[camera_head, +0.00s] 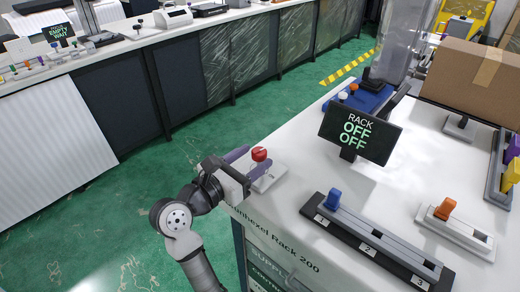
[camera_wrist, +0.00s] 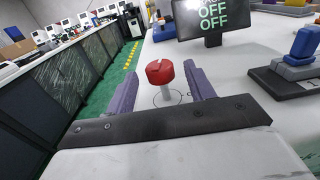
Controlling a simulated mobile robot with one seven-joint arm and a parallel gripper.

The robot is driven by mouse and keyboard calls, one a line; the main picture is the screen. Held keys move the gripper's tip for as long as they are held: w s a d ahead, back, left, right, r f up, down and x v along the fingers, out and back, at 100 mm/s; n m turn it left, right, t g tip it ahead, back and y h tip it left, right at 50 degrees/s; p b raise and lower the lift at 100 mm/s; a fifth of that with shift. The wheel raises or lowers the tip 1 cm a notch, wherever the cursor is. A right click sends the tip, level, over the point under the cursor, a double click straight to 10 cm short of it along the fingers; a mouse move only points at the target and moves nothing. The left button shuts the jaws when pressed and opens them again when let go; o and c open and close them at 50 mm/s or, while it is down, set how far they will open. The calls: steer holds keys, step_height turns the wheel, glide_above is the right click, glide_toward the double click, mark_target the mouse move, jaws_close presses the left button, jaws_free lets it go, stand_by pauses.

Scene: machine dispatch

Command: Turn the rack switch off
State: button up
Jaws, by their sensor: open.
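The rack switch is a red knob (camera_head: 260,154) on a pale base at the near left corner of the white rack top. In the wrist view the red knob (camera_wrist: 160,72) stands on a light stem between my two purple fingers. My gripper (camera_head: 248,160) is open around the knob, with a gap on each side in the wrist view. The rack display (camera_head: 358,133) reads "RACK OFF OFF". The display also shows at the top of the wrist view (camera_wrist: 210,18), partly cut off.
A blue-handled slider (camera_head: 334,199) with marks 1, 2 and 3 lies at the front. An orange-handled slider (camera_head: 445,208) is at the right. A cardboard box (camera_head: 478,82) stands behind. A long counter (camera_head: 200,65) runs across the green aisle.

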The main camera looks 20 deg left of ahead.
mark_target(254, 158)
steer(key=shift+x, duration=1.6)
